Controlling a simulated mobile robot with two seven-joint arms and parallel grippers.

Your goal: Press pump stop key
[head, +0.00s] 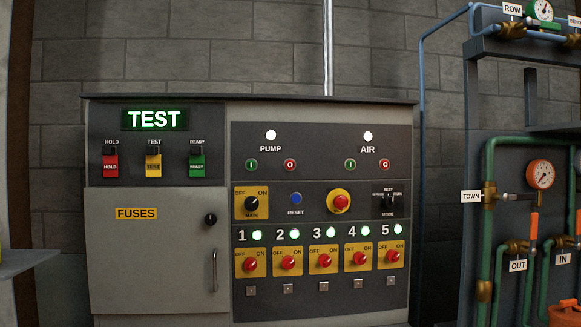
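The grey control cabinet (160,240) stands ahead against the wall. On its dark right panel, under the PUMP label and a lit white lamp (271,135), are two round keys. The left one is green (251,165) and marked I. The right one is the red pump stop key (290,165), marked O. A like pair sits under AIR, with a green key (350,165) and a red key (384,165). Neither of my grippers shows in the head view, and nothing covers the pump keys.
Below the keys are a MAIN switch (251,204), a blue RESET button (296,198), a red emergency button (340,202) and several red rotary switches. A lit TEST display (154,119) is at upper left. Green pipes (485,240) and gauges stand at right.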

